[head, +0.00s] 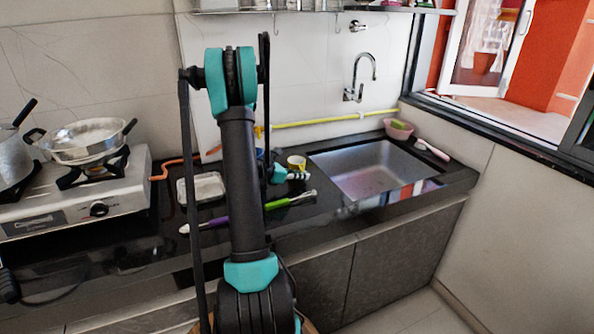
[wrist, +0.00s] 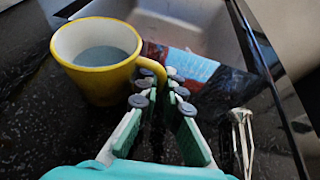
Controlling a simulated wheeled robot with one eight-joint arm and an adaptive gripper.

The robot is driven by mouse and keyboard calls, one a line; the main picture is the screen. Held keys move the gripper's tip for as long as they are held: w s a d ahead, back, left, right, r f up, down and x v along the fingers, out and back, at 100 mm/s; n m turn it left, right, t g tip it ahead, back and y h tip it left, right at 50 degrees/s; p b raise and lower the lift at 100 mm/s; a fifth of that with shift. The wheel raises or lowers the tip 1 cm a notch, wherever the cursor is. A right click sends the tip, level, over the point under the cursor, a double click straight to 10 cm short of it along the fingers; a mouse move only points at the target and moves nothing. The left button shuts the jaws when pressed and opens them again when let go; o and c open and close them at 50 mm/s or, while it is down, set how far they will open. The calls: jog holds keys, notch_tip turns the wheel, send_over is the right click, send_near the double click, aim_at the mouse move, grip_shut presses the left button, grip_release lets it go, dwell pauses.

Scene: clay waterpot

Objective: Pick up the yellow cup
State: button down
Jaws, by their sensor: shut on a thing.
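The yellow cup (head: 296,162) stands on the dark counter left of the sink in the head view, partly behind my gripper (head: 290,175). In the wrist view the yellow cup (wrist: 98,72) is at the upper left, with a pale inside and a grey-blue bottom. Its handle points right and reaches the tips of my gripper (wrist: 160,88). The two teal fingers with grey round pads are close together on the handle. The cup looks upright; I cannot tell whether its base touches the counter.
The metal sink (head: 372,170) lies right of the cup, with a pink bowl (head: 399,130) behind it. A white tray (head: 201,188) and a green-handled utensil (head: 290,200) lie nearby. A stove (head: 75,195) with a pan (head: 86,140) stands at left.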

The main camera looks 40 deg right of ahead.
jog(key=shift+r, duration=0.1)
notch_tip(320, 180, up, 20)
dwell(0.7)
dwell(0.4)
